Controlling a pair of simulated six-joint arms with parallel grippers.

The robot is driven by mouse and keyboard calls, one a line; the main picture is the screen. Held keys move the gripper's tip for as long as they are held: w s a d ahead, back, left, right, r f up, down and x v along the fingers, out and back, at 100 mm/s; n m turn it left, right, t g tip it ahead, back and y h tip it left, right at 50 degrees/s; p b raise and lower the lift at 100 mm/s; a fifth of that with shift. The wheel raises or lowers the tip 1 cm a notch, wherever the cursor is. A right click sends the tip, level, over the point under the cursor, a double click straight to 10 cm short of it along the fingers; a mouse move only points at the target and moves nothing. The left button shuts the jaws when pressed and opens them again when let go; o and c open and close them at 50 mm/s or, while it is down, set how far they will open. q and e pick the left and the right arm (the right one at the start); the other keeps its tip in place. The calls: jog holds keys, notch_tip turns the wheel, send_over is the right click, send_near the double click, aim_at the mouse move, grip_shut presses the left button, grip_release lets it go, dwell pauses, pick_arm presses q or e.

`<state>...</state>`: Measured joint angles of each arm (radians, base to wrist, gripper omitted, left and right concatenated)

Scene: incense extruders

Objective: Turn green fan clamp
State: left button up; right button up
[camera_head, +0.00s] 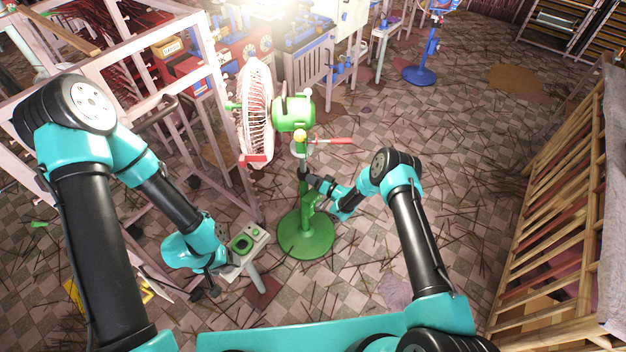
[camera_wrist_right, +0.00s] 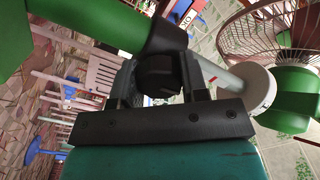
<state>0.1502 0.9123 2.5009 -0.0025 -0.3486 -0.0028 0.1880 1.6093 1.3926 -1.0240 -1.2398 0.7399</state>
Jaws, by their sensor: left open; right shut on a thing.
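The green pedestal fan stands upright, with a green motor housing (camera_head: 293,113), a pale wire cage (camera_head: 256,110) and a round green base (camera_head: 306,238). In the right wrist view my right gripper (camera_wrist_right: 158,85) is shut on a black knob-like clamp part (camera_wrist_right: 158,74) beside the green pole (camera_wrist_right: 90,28). How far the clamp is turned cannot be told. My left gripper (camera_head: 208,284) is open and empty, low beside a small stand.
The stand carries a pale control box with a green button (camera_head: 241,244), left of the fan base. A red-tipped bar (camera_head: 330,141) sticks out right of the pole. A pale metal frame (camera_head: 215,80) stands behind left, a wooden slatted rack (camera_head: 545,220) at right. A blue fan (camera_head: 420,74) stands farther back.

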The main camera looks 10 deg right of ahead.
jog(key=n, duration=0.4)
jog(key=shift+n, duration=0.3)
jog(key=n, duration=1.3)
jog(key=shift+n, duration=0.4)
jog(key=o, duration=0.9)
